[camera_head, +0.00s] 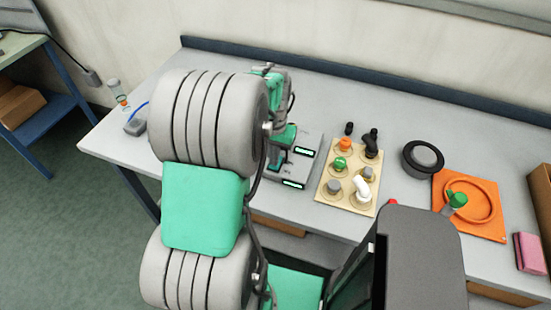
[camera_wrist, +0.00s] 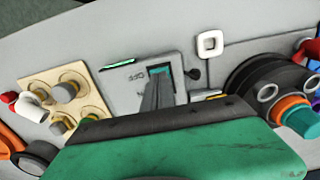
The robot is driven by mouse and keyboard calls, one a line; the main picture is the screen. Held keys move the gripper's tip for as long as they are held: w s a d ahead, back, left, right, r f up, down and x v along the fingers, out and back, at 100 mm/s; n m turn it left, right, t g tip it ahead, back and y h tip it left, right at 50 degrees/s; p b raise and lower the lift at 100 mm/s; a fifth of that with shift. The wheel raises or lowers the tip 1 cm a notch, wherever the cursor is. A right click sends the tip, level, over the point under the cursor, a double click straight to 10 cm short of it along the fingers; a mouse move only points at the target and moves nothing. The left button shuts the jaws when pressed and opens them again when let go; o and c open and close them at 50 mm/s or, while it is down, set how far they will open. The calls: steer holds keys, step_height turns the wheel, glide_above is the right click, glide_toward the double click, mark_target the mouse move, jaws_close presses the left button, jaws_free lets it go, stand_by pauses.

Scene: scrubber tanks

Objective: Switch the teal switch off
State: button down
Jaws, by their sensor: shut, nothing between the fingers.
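A grey switch box (camera_wrist: 125,90) with a lit green display strip lies under my gripper in the wrist view. It also shows in the head view (camera_head: 313,140), partly behind my arm. A small patch of the teal switch (camera_wrist: 166,70) shows in a dark recess near the box's printed letters. My gripper (camera_wrist: 157,74) is shut and empty, its fingertips over that recess. They cover most of the switch, so its position and any contact cannot be told. In the head view my arm hides the switch.
A beige board (camera_head: 328,193) with several knobs and plugs stands right of the box. Further right are a black round thing (camera_head: 423,158) and an orange tray (camera_head: 459,225).

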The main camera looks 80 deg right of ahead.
step_height(320, 180, up, 6)
steer(key=p, duration=0.3)
steer(key=shift+p, duration=0.35)
steer(key=w+a+r+n+h, duration=0.1)
steer(key=w+a+r+n, duration=0.25)
steer(key=w, duration=0.35)
steer(key=w+a+r+n+t, duration=0.1)
steer(key=w+a+r+n, duration=0.1)
steer(key=w+a, duration=0.4)
steer(key=w+a+r+n+h, duration=0.1)
steer(key=w+a+r+n, duration=0.2)
steer(key=w, duration=0.6)
steer(key=w+a+r+n+t+y, duration=0.1)
steer(key=a+n, duration=0.4)
steer(key=a, duration=0.9)
steer(key=w+a+r+n+t+y, duration=0.1)
steer(key=a+n, duration=0.4)
steer(key=a, duration=0.9)
steer(key=shift+w+a+r+t, duration=0.2)
steer(key=shift+w+r+t, duration=0.7)
steer(key=shift+w, duration=0.35)
steer(key=shift+n, duration=0.25)
